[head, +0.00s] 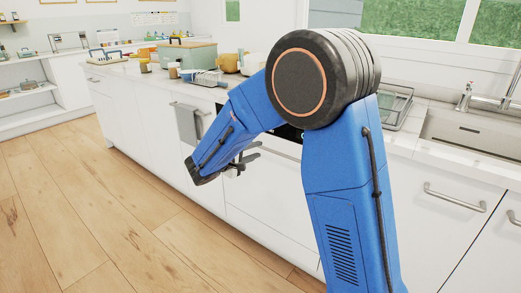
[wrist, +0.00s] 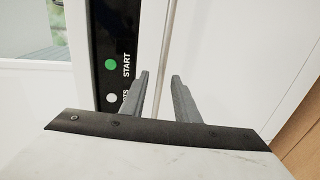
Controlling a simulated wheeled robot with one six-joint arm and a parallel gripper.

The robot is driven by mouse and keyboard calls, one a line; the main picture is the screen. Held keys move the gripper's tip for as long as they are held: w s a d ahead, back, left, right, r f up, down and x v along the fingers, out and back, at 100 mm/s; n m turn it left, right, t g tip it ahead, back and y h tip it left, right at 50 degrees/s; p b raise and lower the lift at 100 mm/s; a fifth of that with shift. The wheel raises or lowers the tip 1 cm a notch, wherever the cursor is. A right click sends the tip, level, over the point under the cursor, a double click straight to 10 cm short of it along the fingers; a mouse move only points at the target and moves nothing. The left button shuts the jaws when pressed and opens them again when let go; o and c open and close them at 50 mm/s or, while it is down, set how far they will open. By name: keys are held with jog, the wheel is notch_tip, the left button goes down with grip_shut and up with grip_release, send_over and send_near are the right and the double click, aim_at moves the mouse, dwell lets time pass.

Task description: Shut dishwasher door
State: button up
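The dishwasher has a black control panel (head: 288,132) under the counter, partly hidden behind my blue arm. Its white door (head: 268,187) stands upright below the panel, looking about flush with the cabinet fronts; I cannot tell whether a small gap is left. My gripper (head: 246,160) is in front of the dishwasher.
A grey towel (head: 188,124) hangs on a cabinet front to the left. A sink (head: 468,130) is at right. The wooden floor (head: 90,210) is clear at left.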

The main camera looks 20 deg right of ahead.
jog(key=v, duration=1.2)
jog(key=shift+s+a, duration=0.25)
jog(key=shift+s, duration=0.05)
jog(key=shift+r, duration=0.1)
jog(key=s+d+m+g+y, duration=0.4)
jog(key=s+d+g, duration=0.3)
jog(key=s+d, duration=1.05)
jog(key=s+a+f+m+t+y, duration=0.1)
jog(key=s+y, duration=0.7)
jog(key=s, duration=1)
jog(key=shift+f+m+t+y, duration=0.3)
jog(key=shift+f+m+t, duration=0.45)
jog(key=shift+m, duration=0.35)
